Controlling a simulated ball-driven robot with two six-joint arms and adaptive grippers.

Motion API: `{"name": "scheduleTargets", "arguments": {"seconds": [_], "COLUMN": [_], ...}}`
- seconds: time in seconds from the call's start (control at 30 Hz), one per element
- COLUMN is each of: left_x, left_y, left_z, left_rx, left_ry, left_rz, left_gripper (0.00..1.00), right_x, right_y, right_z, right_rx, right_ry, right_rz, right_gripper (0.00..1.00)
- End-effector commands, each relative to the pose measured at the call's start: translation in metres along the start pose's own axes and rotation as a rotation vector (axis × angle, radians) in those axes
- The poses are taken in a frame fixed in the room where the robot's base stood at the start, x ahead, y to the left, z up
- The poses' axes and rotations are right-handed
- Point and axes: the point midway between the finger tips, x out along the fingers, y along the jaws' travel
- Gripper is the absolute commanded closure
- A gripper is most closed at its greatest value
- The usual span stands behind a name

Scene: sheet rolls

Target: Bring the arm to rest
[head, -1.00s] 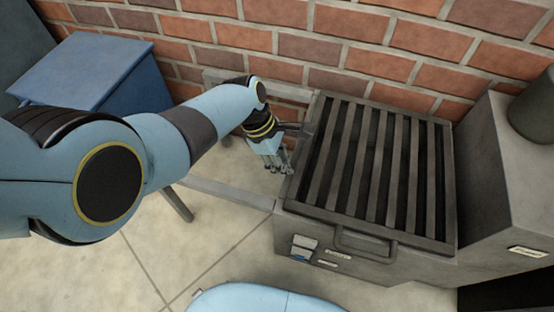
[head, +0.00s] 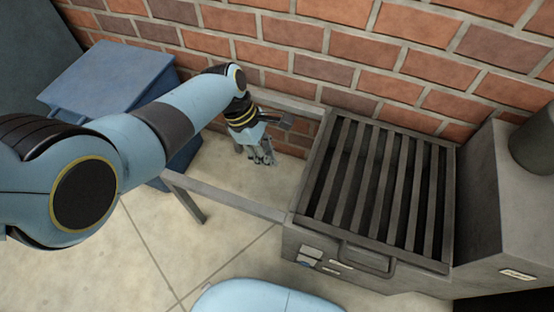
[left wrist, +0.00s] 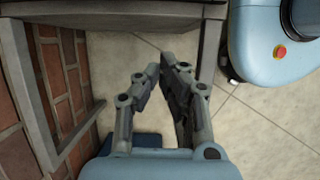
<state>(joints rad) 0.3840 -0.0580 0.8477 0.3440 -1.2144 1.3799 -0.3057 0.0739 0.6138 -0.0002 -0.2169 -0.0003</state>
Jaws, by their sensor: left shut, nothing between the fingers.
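My left arm comes in from the left in the head view. Its gripper (head: 263,154) hangs over the open metal frame left of the grill-like machine, above the floor. In the left wrist view the left gripper (left wrist: 165,72) has its fingertips close together, with nothing between them. My right gripper is in neither view.
The machine with the slatted top (head: 375,190) stands to the right of my left gripper. A metal rail frame (head: 232,198) extends left from it. A blue box (head: 105,75) stands at the back left. A brick wall (head: 330,45) runs behind. Floor (head: 150,240) is clear in front.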

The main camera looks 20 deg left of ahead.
Motion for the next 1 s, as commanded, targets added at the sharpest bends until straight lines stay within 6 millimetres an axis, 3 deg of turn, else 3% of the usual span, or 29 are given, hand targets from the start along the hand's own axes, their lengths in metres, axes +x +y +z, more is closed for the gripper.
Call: {"name": "scheduleTargets", "arguments": {"seconds": [0.13, 0.4, 0.53, 0.67, 0.83, 1.0], "left_x": [-0.013, -0.013, 0.0, 0.033, 0.082, 0.114], "left_y": [-0.001, -0.002, -0.025, -0.095, -0.222, -0.355], "left_z": [0.0, -0.001, -0.006, -0.026, -0.072, -0.124], "left_rx": [-0.001, -0.001, -0.015, -0.055, -0.026, 0.23], "left_ry": [0.0, 0.0, 0.0, 0.01, 0.08, 0.168], "left_rz": [-0.001, -0.004, -0.037, -0.133, -0.249, -0.319], "left_gripper": [1.0, 1.0, 1.0, 1.0, 1.0, 1.0], "right_x": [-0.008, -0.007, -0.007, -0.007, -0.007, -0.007], "right_y": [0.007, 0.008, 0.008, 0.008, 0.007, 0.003], "right_z": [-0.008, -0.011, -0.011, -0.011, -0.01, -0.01], "right_rx": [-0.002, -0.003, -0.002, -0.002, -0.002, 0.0], "right_ry": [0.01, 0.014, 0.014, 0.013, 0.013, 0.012], "right_rz": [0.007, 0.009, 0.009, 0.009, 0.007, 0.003], "right_gripper": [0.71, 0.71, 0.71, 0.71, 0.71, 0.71]}}
